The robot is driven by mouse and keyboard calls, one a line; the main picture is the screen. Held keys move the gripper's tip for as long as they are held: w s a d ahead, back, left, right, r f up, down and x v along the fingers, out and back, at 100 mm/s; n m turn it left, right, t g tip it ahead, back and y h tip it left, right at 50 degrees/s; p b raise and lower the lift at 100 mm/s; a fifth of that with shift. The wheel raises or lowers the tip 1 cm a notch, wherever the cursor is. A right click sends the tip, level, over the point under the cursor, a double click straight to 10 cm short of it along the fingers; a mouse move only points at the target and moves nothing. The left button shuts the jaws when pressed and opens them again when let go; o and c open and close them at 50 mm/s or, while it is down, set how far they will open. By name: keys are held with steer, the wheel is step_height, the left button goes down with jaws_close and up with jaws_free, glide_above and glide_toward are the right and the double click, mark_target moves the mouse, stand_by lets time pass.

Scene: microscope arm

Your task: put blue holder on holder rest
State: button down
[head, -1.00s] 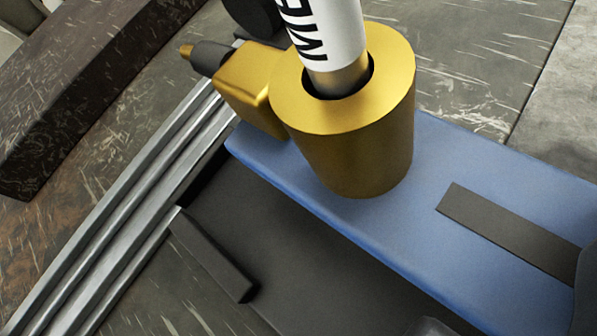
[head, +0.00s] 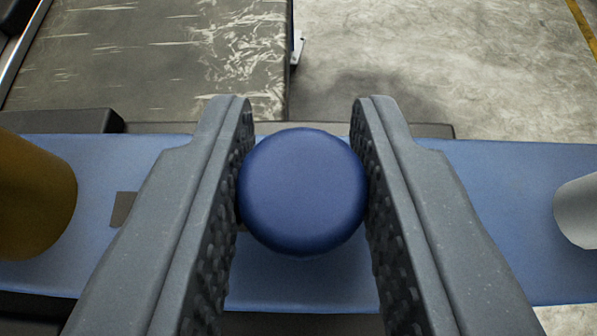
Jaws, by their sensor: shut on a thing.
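The blue holder (head: 302,190) shows as a round dark blue top in the middle of the head view. My gripper (head: 303,175) is shut on it, with one textured finger pressed to its left side and one to its right. The holder is over a light blue bar (head: 150,160) that runs across the picture. I cannot tell whether the holder touches the bar, as its lower part is hidden under its top. Which part is the holder rest is not clear in this view.
A gold cylinder (head: 35,195) stands on the bar at the left edge. A pale grey round part (head: 578,212) is at the right edge. A dark strip (head: 122,209) lies on the bar near the gold cylinder. Beyond the bar are a dark streaked surface (head: 150,60) and a grey floor (head: 450,60).

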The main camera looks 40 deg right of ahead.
steer(key=c, duration=1.1)
jaws_free()
steer(key=shift+c, duration=0.2)
steer(key=p+v, duration=0.2)
steer(key=v, duration=1)
steer(key=shift+s, duration=0.1)
